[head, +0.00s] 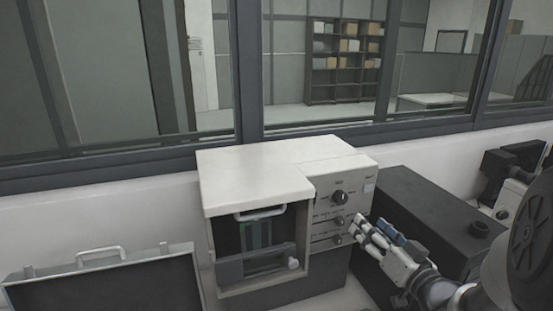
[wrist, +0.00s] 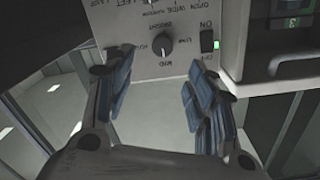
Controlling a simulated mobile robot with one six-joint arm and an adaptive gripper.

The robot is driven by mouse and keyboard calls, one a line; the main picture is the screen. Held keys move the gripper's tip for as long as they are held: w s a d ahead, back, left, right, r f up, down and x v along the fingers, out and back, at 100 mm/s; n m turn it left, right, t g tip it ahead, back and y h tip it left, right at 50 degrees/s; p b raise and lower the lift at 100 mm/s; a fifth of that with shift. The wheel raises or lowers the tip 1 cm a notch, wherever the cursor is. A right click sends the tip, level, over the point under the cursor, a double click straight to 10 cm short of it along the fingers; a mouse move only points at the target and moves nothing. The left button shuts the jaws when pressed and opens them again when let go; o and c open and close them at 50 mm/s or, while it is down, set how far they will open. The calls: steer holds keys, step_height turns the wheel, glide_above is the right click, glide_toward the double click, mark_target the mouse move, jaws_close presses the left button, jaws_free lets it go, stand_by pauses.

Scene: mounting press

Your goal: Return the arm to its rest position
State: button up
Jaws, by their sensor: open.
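My gripper (head: 360,229) is open just right of the lower knobs on the mounting press's control panel, in the head view. In the wrist view my gripper (wrist: 158,78) has its two blue-padded fingers spread with nothing between them. The mounting press (head: 275,172) is a white-topped box with a dark front bay. Its panel carries an upper knob (head: 339,198), a middle knob (head: 338,221) and a lower knob (head: 337,240). In the wrist view the panel appears upside down, with a dark knob (wrist: 163,44) beyond the fingertips and a lit green switch (wrist: 216,45). Contact with the panel is not visible.
A black box (head: 420,215) stands right of the press, behind and beside my arm. An open case (head: 105,282) lies at the left. Dark equipment (head: 508,165) stands at the far right. A window wall (head: 250,135) runs behind everything.

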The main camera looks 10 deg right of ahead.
steer(key=s+a+f+g+h+b, duration=0.1)
steer(key=s+a+g, duration=0.3)
steer(key=s, duration=0.5)
steer(key=s+a+f+n+g+h+b, duration=0.1)
steer(key=s+a+f+g+b, duration=0.2)
steer(key=s+a, duration=0.3)
steer(key=s+a+f+n+g+h+b, duration=0.1)
steer(key=s+a+f+g, duration=0.2)
steer(key=s, duration=0.9)
steer(key=a+g, duration=0.2)
steer(key=g, duration=0.1)
steer(key=shift+f+b, duration=0.35)
steer(key=shift+b, duration=0.05)
